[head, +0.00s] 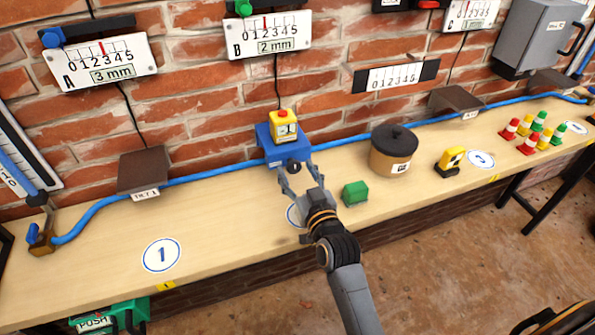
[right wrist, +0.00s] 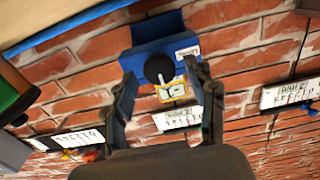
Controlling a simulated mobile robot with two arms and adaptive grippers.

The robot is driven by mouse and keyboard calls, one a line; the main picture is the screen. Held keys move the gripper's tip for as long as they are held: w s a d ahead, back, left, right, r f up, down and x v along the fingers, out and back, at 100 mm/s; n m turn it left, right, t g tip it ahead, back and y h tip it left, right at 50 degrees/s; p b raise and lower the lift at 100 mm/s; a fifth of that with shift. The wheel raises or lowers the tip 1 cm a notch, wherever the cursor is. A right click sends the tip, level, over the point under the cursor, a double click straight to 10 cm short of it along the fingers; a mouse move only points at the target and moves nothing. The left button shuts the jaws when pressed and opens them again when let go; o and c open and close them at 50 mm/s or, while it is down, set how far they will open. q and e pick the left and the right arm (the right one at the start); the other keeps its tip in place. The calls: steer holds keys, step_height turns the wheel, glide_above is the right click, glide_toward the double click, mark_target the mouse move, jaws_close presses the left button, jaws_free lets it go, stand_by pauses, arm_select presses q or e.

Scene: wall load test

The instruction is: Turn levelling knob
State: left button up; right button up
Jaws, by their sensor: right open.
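A blue bracket unit (head: 266,141) is mounted on the brick wall at the back of the bench, with a black round knob (head: 294,166) on its front. A yellow block with a red top (head: 284,125) sits on the unit. In the right wrist view the knob (right wrist: 158,68) has a pale pointer mark and shows large on the blue unit (right wrist: 152,30). My right gripper (head: 298,171) is open, its fingertips near the knob. In the right wrist view the two fingers lie left and right of the knob; contact cannot be told. My left gripper is not in view.
Gauge B (head: 269,35) hangs above, reading 2 mm; gauge A (head: 99,62) reads 3 mm. A green block (head: 355,193) and a lidded brown pot (head: 391,160) stand right of my right gripper. A blue hose (head: 205,175) runs along the wall. The bench left of the gripper is mostly clear.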

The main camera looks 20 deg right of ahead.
steer(key=c, duration=1.1)
steer(key=shift+r+m+p, duration=0.15)
steer(key=shift+m+p, duration=0.95)
steer(key=shift+m, duration=0.3)
steer(key=shift+d+m+p, duration=0.1)
steer(key=shift+m+p, duration=0.55)
steer(key=shift+m, duration=0.75)
steer(key=o, duration=1.1)
